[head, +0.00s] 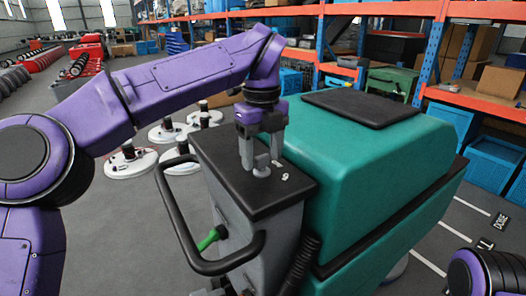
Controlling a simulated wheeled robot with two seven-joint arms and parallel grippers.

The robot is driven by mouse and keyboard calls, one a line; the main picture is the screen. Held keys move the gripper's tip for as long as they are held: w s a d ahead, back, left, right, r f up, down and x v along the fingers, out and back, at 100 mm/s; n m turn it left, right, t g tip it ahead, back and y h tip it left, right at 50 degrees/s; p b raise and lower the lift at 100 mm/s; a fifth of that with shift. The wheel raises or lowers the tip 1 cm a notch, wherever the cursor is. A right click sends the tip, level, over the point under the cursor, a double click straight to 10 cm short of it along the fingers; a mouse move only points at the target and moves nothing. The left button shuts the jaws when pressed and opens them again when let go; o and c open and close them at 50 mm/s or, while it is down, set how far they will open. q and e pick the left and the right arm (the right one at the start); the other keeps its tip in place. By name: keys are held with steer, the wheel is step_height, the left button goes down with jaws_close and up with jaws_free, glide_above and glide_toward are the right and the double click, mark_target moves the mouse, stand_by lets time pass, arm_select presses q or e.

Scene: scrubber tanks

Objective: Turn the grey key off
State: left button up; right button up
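The grey key (262,167) stands upright on the black top panel (236,186) of the green scrubber's grey rear column. My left gripper (262,156) points down over the panel, with one finger on each side of the key. The fingers are apart and look open, and the key's upper part shows between them. Whether either finger touches the key is too small to tell. Small white marks (283,177) lie on the panel just right of the key. Only a purple and black part of my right arm shows at the bottom right corner; its gripper is out of view.
The green scrubber body (360,160) with a black lid (360,107) stands right of the panel. A black handle loop (184,228) and a green lever (211,238) are at its left. White round scrubber discs (131,168) lie on the floor behind. Shelving with blue bins (492,163) stands beyond.

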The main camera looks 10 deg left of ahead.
mark_target(262, 155)
arm_select(q)
step_height(262, 155, up, 10)
steer(key=p, duration=0.4)
steer(key=shift+r, duration=0.25)
